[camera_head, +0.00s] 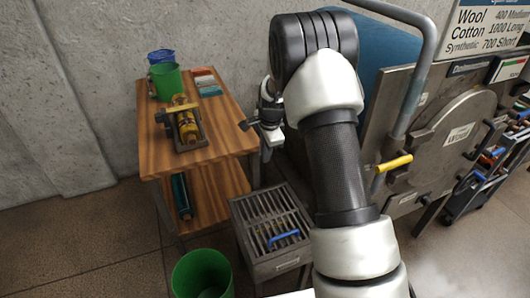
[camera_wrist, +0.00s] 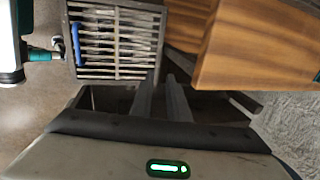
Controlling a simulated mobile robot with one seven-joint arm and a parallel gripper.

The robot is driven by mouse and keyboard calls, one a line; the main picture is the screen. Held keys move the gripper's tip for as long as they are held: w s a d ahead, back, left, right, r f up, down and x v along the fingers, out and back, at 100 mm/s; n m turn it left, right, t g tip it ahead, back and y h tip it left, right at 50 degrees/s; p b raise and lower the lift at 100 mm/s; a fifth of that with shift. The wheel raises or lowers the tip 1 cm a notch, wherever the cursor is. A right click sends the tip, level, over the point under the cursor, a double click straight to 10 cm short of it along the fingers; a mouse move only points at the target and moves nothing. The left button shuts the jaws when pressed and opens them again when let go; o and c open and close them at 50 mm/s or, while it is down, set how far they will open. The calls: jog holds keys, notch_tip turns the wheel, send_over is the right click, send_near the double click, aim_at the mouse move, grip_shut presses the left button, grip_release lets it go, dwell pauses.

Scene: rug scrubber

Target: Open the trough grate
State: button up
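The trough grate (camera_head: 270,222) is a set of metal bars on top of a grey box-like trough (camera_head: 277,268) on the floor. It looks closed and level. A blue handle (camera_head: 284,238) lies on its near side. In the wrist view the grate (camera_wrist: 120,38) is at the upper left, with its blue handle (camera_wrist: 76,43) at the left edge. My gripper (camera_head: 255,139) is above and behind the grate, beside the wooden table's right edge, apart from the handle. Its fingers look spread and empty; it also shows in the wrist view (camera_wrist: 163,98).
A wooden table (camera_head: 225,115) stands left of the grate, bearing a yellow bottle in a holder (camera_head: 188,126) and a green cup (camera_head: 166,82). A green bin (camera_head: 202,275) stands at the front left. A metal machine with a yellow handle (camera_head: 394,163) is at the right.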

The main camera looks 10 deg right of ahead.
grip_shut()
dwell(1.1)
jog(key=shift+o, duration=2.3)
grip_release()
jog(key=shift+r, duration=0.1)
jog(key=a+p+v, duration=0.1)
jog(key=p+v, duration=0.1)
jog(key=v, duration=1.5)
jog(key=shift+d+r, duration=0.15)
jog(key=shift+d, duration=0.3)
